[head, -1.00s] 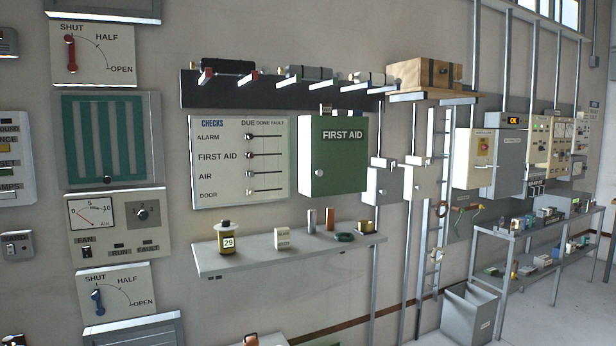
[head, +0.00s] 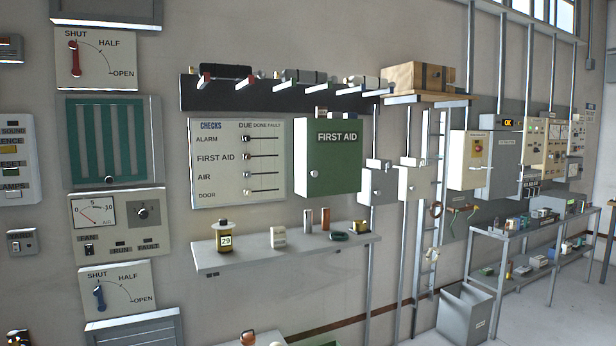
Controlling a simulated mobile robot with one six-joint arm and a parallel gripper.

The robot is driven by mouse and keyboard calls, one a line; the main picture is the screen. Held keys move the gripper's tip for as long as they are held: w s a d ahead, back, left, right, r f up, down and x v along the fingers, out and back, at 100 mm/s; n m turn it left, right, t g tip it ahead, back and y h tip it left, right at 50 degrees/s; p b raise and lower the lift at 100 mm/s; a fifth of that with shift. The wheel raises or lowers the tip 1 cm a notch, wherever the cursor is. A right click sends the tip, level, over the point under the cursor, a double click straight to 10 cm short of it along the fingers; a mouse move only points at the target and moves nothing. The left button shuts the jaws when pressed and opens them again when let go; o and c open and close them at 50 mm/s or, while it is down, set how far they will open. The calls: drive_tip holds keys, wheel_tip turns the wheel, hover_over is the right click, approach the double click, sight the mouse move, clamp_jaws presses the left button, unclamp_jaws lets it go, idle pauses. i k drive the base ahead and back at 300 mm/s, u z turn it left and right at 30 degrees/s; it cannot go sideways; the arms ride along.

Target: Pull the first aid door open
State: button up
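The first aid cabinet is a box on the wall with a green front door (head: 335,160) lettered FIRST AID, right of the checks board. The door looks shut. A small round pale knob (head: 314,174) sits at the left edge of the door, about mid-height. My gripper is not in view, and nothing touches the door or the knob.
A white checks board (head: 236,188) with sliders hangs left of the cabinet. A grey shelf (head: 290,253) below holds small items. A dark rack (head: 290,100) and a cardboard box (head: 419,77) are above. Small grey boxes (head: 379,187) are close on the right.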

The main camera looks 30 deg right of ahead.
sight(334, 148)
drive_tip(key=z, duration=0.1)
drive_tip(key=i, duration=0.95)
drive_tip(key=u, duration=0.05)
